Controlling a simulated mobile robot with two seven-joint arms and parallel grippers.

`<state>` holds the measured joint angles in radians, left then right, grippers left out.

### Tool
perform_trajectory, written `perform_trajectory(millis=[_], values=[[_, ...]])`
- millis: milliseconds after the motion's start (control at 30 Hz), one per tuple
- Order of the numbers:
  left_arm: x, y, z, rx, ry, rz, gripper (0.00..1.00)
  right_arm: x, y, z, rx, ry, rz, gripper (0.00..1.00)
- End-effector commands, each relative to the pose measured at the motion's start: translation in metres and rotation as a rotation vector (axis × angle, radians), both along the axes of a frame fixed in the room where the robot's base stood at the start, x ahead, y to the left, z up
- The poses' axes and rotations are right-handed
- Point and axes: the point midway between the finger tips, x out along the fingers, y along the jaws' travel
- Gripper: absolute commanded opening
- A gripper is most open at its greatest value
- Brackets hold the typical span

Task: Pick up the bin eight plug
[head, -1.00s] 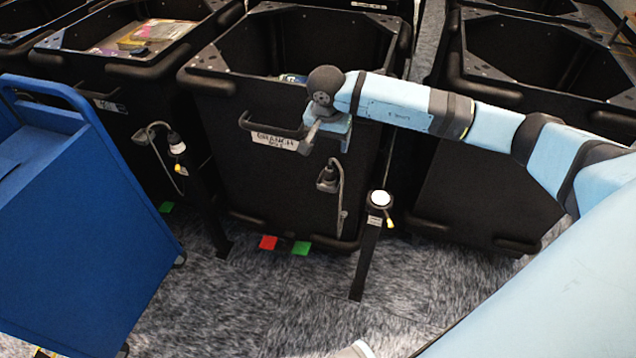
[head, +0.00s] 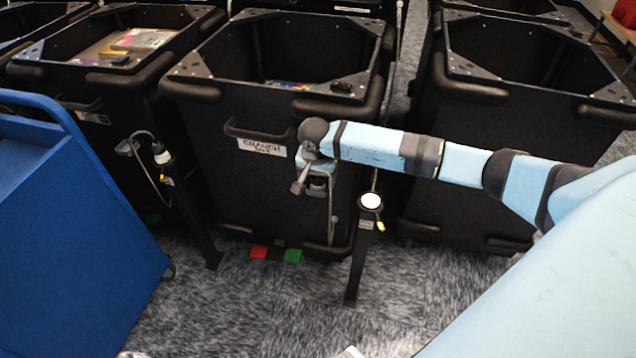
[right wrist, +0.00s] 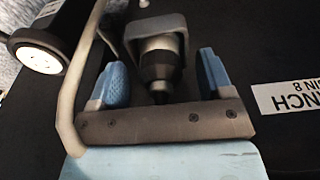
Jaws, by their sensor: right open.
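The bin eight plug (right wrist: 158,65) is dark and round, with a narrow tip, in a grey bracket on the black bin's front. In the right wrist view it stands between my right gripper's two blue fingers (right wrist: 162,80), with gaps on both sides. My right gripper is open and holds nothing. In the head view my right gripper (head: 314,178) is right at the plug, which it mostly hides. The bin (head: 260,190) carries a white label (head: 262,146); the right wrist view shows "BIN 8" on its label (right wrist: 290,95). My left gripper is not in view.
A post with a white round top (head: 371,201) stands just right of the gripper; this top (right wrist: 38,58) and a grey cable (right wrist: 80,80) lie close by in the right wrist view. A blue cart (head: 70,230) stands at left.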

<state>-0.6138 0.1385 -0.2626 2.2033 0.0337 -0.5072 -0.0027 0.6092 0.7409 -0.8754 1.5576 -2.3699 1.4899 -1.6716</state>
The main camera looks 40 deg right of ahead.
Motion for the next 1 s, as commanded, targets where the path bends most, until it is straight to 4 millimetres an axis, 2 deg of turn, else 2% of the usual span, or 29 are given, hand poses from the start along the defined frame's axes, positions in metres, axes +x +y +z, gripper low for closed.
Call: perform_trajectory(millis=[200,400,467,767,1000], values=[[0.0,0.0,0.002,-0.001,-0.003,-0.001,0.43,0.001,0.0,0.0,0.0,-0.001,0.0,0.71],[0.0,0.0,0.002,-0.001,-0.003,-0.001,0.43,0.001,0.0,0.0,0.0,-0.002,-0.001,0.25],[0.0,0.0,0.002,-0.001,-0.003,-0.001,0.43,0.001,0.0,0.0,0.0,-0.002,-0.001,0.14],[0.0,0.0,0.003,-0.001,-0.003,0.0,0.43,0.001,-0.001,0.002,0.0,-0.003,-0.001,0.14],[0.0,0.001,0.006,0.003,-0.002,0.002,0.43,0.002,-0.001,0.023,-0.001,-0.005,-0.002,0.14]])
